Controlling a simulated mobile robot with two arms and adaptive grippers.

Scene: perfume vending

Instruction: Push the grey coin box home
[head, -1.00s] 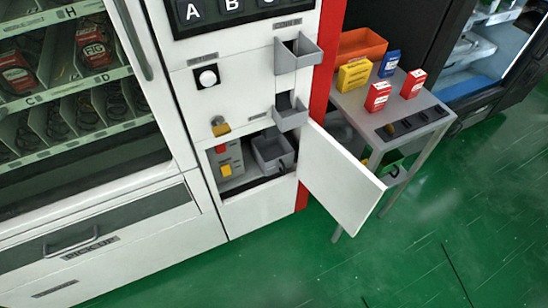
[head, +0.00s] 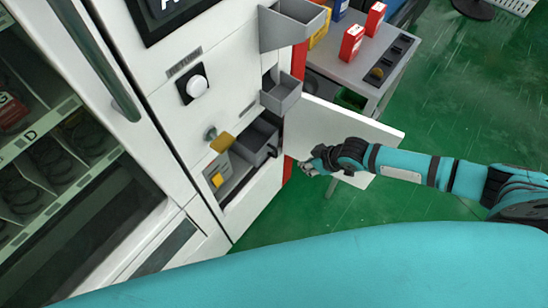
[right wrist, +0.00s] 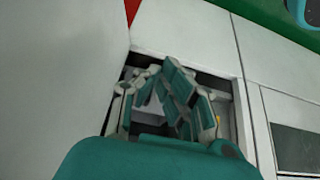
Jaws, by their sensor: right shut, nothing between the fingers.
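The grey coin box (head: 256,142) sits inside the open lower compartment of the white vending machine, at its upper right beside the door hinge. How deep it sits is hard to tell. My right gripper (head: 304,163) is shut and empty, in front of the open door, to the right of the coin box and apart from it in the picture. In the right wrist view my shut fingers (right wrist: 170,88) cover most of the compartment opening, and the coin box cannot be made out behind them. My left gripper is not in view.
The white compartment door (head: 345,125) stands open, close to my right gripper. Two grey trays (head: 281,95) (head: 290,25) jut out above the compartment. A yellow padlock (head: 221,142) hangs left. A grey side table (head: 352,70) holds red boxes. Green floor is free at right.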

